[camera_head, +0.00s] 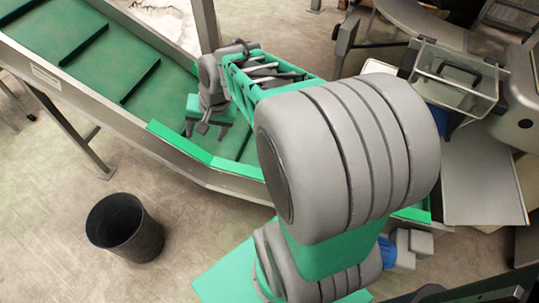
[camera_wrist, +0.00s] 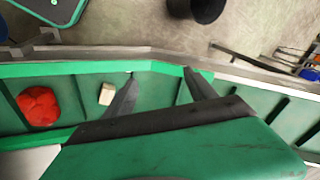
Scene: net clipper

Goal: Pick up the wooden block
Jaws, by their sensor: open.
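In the wrist view a small pale wooden block (camera_wrist: 107,94) lies on the green conveyor belt. My gripper (camera_wrist: 160,75) is open, its two dark fingers spread wide with nothing seen between them. I do not see the block in the head view.
A red lumpy object (camera_wrist: 38,106) lies on the belt left of the block. The conveyor (camera_head: 90,45) has raised green side walls and dark cross ribs. A black bin (camera_head: 125,228) stands on the floor. A clear-lidded box (camera_head: 455,80) is at the right.

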